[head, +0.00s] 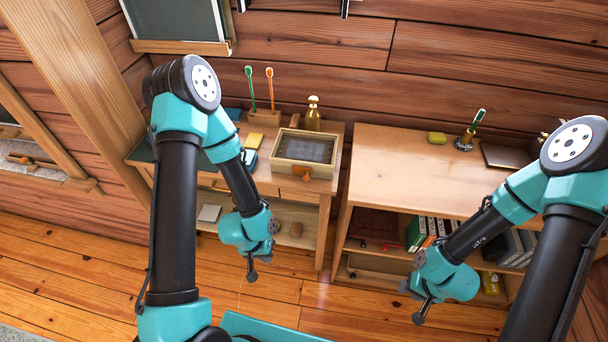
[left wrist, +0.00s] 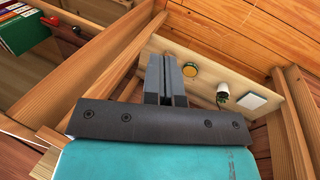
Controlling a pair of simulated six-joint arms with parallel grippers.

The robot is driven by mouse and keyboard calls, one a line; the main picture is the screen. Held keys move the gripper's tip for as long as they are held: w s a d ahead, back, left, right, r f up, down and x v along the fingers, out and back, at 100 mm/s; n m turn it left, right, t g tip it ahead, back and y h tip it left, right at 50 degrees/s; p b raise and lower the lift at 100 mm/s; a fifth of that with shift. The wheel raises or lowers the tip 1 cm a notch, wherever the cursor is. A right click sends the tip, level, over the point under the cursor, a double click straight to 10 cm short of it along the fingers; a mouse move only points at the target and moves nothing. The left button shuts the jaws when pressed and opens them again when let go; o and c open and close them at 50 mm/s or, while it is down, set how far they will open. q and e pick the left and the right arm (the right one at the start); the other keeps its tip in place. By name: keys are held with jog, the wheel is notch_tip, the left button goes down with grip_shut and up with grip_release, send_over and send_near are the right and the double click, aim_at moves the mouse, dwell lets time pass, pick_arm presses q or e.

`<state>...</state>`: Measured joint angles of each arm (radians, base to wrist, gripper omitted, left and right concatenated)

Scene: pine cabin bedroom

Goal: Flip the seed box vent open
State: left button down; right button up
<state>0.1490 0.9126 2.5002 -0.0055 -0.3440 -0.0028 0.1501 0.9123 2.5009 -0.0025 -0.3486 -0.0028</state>
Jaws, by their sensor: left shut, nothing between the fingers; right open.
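A light wooden box with a dark, framed panel on top, which looks like the seed box (head: 282,152), sits on the left desk near its front edge. Its panel (head: 308,149) lies flat, and an orange knob (head: 302,171) shows at its front. My left gripper (head: 251,274) is shut and empty, below and to the left of the box, in front of the desk. Its closed fingers also show in the left wrist view (left wrist: 173,80). My right gripper (head: 418,316) is open and empty, low in front of the right shelf unit. The box is not identifiable in the left wrist view.
A gold bottle (head: 313,113) stands just behind the box. A pen holder (head: 264,117) and stacked blue and yellow items (head: 251,153) are to its left. The right shelf unit (head: 385,165) has a mostly clear top. Open floor (head: 270,300) lies in front.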

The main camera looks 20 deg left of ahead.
pick_arm(q)
jog(key=s+d+m+g+y, duration=0.1)
jog(key=d+m+g, duration=0.4)
jog(key=d+m, duration=0.2)
jog(key=w+d+r+m+t+y, duration=0.4)
jog(key=w+d+r+m+y, duration=0.1)
jog(key=m, duration=0.1)
jog(key=w+d+r+m+t+y, duration=0.4)
jog(key=w+d+r+m+y, duration=0.1)
jog(key=w+m+y, duration=0.1)
jog(key=w+d+r+m+t+y, duration=0.4)
jog(key=w+d+r+m+y, duration=0.1)
jog(key=m, duration=0.1)
jog(key=shift+w+r+m+y, duration=0.2)
jog(key=shift+w+m+y, duration=0.1)
jog(key=shift+w+m, duration=0.1)
jog(key=shift+a, duration=0.15)
send_near(301, 175)
jog(key=a, duration=0.3)
jog(key=shift+w+r, duration=0.3)
jog(key=shift+r, duration=0.1)
